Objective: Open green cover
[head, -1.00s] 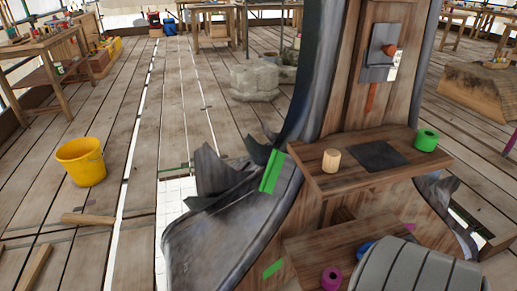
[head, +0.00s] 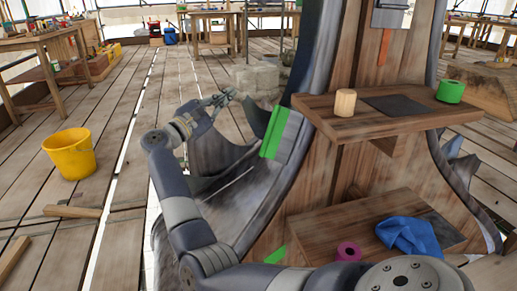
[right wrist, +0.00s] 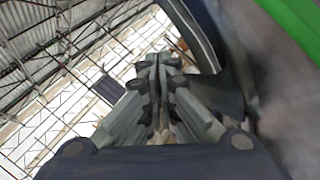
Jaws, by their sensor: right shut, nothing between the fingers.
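A bright green strip (head: 274,132) sits on the edge of the grey curved shell, beside a light grey panel; I take it for the green cover. My right gripper (head: 230,96) is just up and left of the green strip in the head view, apart from it. Its fingers are together and empty, also in the right wrist view (right wrist: 160,62). There, a blurred green surface (right wrist: 296,24) fills the upper right corner, off to the side of the fingers. Whether the cover is open or closed is unclear. My left gripper is not in view.
The upper wooden shelf (head: 322,105) holds a wooden cylinder (head: 345,102) and a green ring (head: 450,91). The lower shelf (head: 310,232) holds a magenta ring (head: 348,251) and a blue cloth (head: 408,236). A yellow bucket (head: 69,154) stands on the floor at left. Jagged grey shell pieces (head: 215,150) lie behind my arm.

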